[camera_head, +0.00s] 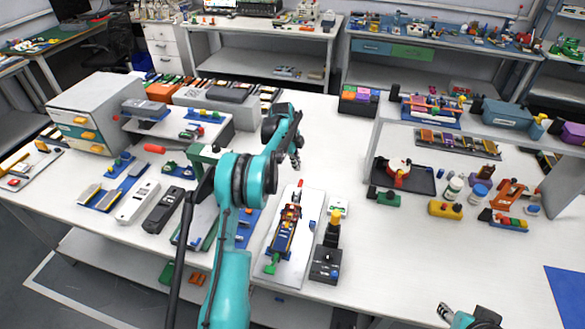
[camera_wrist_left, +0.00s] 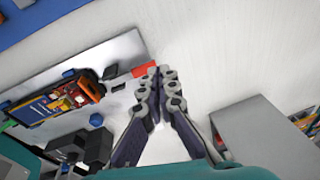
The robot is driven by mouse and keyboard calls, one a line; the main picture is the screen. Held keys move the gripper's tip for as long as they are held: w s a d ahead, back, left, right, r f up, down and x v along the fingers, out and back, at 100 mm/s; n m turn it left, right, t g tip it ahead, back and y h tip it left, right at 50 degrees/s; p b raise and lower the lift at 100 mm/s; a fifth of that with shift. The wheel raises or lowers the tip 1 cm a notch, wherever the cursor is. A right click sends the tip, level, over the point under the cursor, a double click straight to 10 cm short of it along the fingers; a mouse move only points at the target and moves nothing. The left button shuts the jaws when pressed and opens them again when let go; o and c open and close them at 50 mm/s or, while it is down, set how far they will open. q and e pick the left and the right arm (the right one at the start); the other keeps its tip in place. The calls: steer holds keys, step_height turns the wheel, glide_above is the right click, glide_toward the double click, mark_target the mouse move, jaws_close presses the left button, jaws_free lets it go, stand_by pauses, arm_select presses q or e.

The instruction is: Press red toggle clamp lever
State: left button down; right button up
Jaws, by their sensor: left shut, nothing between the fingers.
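The red toggle clamp lever (camera_head: 300,183) shows as a small red tip at the far end of a white plate (camera_head: 273,257). In the left wrist view the red lever (camera_wrist_left: 145,69) lies just left of my fingertips; I cannot tell whether they touch it. A dark blue and orange assembly (camera_head: 288,225) lies along the plate. My left gripper (camera_head: 296,163) is shut and empty, just beyond the lever in the head view; its fingertips (camera_wrist_left: 160,72) meet in the wrist view. My right gripper (camera_head: 446,311) is at the bottom edge, partly cut off.
A black device with a yellow part (camera_head: 328,258) stands right of the plate. Another red handle (camera_head: 154,148) is at the left, by a green stand. A white shelf (camera_head: 370,150) holds parts at the right. The white table (camera_head: 390,260) is clear at front right.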

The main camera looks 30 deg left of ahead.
arm_select(q)
steer(key=w+a+r+p, duration=0.1)
steer(key=w+r+p, duration=0.1)
steer(key=r, duration=0.6)
steer(key=shift+w+a, duration=0.4)
steer(key=shift+w, duration=0.5)
arm_select(e)
steer(key=shift+d+r, duration=0.2)
steer(key=shift+r, duration=0.4)
steer(key=shift+d+r, duration=0.15)
steer(key=shift+r, duration=0.4)
steer(key=shift+w, duration=0.1)
